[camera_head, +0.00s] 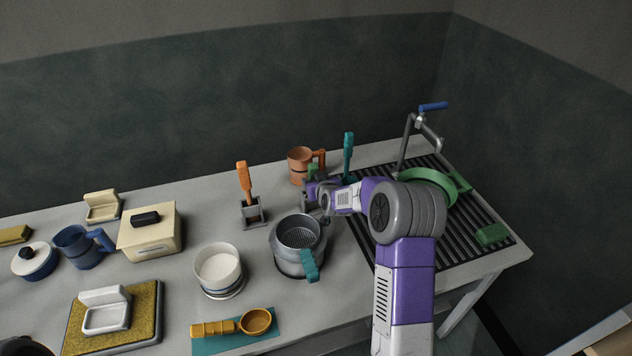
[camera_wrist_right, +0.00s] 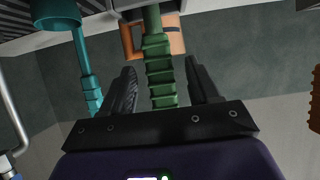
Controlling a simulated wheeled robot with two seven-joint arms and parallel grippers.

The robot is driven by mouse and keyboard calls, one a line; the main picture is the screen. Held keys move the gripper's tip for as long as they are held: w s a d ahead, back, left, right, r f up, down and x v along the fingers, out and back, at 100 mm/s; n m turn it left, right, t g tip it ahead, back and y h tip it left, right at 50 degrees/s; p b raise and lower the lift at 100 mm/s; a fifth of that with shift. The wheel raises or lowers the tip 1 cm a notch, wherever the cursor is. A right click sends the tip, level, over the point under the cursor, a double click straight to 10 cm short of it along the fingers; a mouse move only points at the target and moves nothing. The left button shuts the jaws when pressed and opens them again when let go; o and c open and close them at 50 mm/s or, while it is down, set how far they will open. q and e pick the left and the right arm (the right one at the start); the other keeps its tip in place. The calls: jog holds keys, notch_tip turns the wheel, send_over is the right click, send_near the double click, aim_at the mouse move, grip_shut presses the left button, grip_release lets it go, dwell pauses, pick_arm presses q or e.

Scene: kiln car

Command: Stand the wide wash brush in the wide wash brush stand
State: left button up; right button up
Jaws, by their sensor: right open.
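My right gripper (camera_head: 313,190) is open at the back of the counter, behind the grey pot. In the right wrist view its two black fingers (camera_wrist_right: 162,78) stand on either side of a ribbed green handle (camera_wrist_right: 160,72), with gaps visible. The green handle (camera_head: 313,169) is mostly hidden by my gripper in the head view. A teal handle (camera_head: 348,150) stands upright to the right; it also shows in the wrist view (camera_wrist_right: 84,62). An orange handle (camera_head: 244,180) stands in a grey holder (camera_head: 252,214). I cannot tell which is the wide wash brush or its stand.
A terracotta mug (camera_head: 299,166) stands just behind my gripper. The grey pot (camera_head: 287,259) and white canister (camera_head: 218,270) stand in front. A black drain rack (camera_head: 455,238) with green dishes and a tap (camera_head: 408,140) lies to the right.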

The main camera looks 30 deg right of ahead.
jog(key=shift+s+r, duration=0.1)
jog(key=v, duration=0.7)
jog(key=shift+s+r+p, duration=0.15)
jog(key=shift+s+p, duration=0.2)
jog(key=shift+p, duration=0.1)
dwell(0.9)
jog(key=shift+a, duration=0.1)
jog(key=v, duration=0.7)
jog(key=shift+s+p, duration=0.25)
jog(key=shift+p, duration=0.2)
jog(key=shift+r, duration=0.15)
dwell(0.4)
